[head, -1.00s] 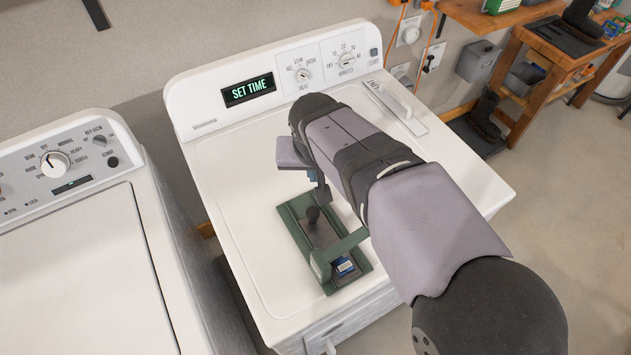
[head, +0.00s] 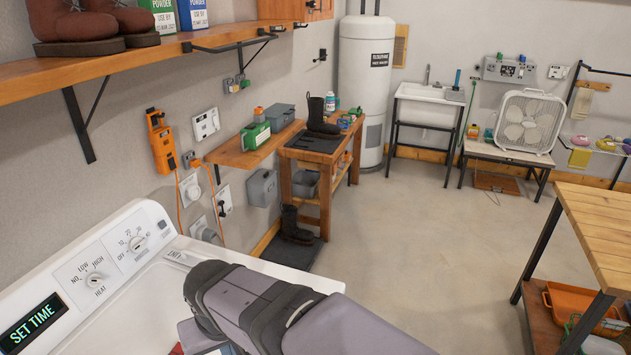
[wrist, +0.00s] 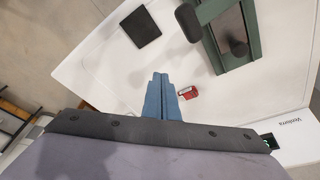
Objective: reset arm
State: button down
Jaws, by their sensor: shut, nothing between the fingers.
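In the wrist view my gripper's blue fingers (wrist: 160,98) are together with nothing between them, above a white appliance top (wrist: 110,75). A small red object (wrist: 188,92) lies on that top just right of the fingertips; it looks apart from them, but the gap is hard to judge. My arm enters the head view at the bottom, over the appliance with the "SET TIME" display (head: 35,325). The fingers are hidden or out of frame there.
A green-framed device (wrist: 207,12) and a flat black square (wrist: 142,27) are beyond the fingers in the wrist view. In the head view, a wooden bench (head: 335,160) stands behind, and a wood-topped table (head: 600,225) is at right. Open concrete floor lies between.

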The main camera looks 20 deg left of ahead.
jog(key=w+d+f+m+h, duration=0.1)
jog(key=w+d+m, duration=0.15)
jog(key=d, duration=0.65)
jog(key=w+d+f+m, duration=0.15)
jog(key=w+d, duration=0.25)
jog(key=d, duration=0.5)
jog(key=w+d+f+m+h, duration=0.1)
jog(key=w+d, duration=0.2)
jog(key=d, duration=0.6)
jog(key=s+d+f+m+g, duration=0.1)
jog(key=s+d+f+m, duration=0.1)
jog(key=s+d, duration=0.3)
jog(key=s+d+f+m+g, duration=0.1)
jog(key=s+d, duration=0.3)
jog(key=d, duration=0.8)
jog(key=shift+s+d+f+m, duration=0.3)
jog(key=shift+s+f+m, duration=0.05)
jog(key=shift+f+m, duration=0.5)
